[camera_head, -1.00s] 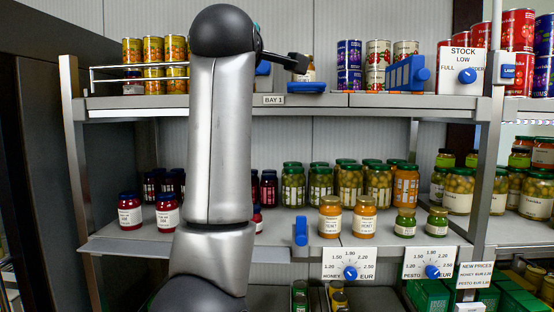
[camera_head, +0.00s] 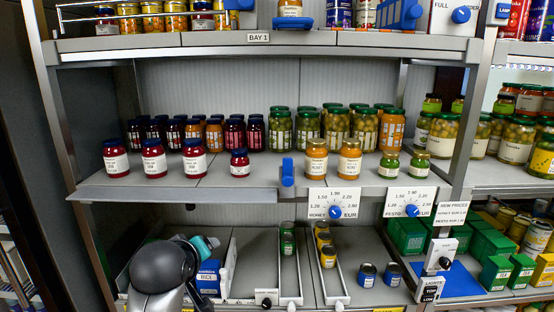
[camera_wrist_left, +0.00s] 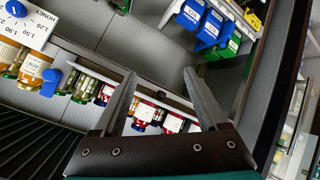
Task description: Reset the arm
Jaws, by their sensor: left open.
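My left arm (camera_head: 165,268) shows in the head view at the lower left, in front of the lowest shelf. Only its dark rounded joint and nearby links are visible there; its fingers cannot be made out. In the left wrist view my left gripper (camera_wrist_left: 160,75) has its two fingers spread apart with nothing between them. Jars and price signs lie beyond the fingers, and the view is strongly tilted. My right gripper is in neither view.
The middle shelf (camera_head: 240,195) holds red, green and honey jars. A honey dial (camera_head: 335,211) and a pesto dial (camera_head: 412,210) hang on its edge. Below are narrow lanes with small jars, a blue rice box (camera_head: 209,278) and green boxes (camera_head: 408,234) at right.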

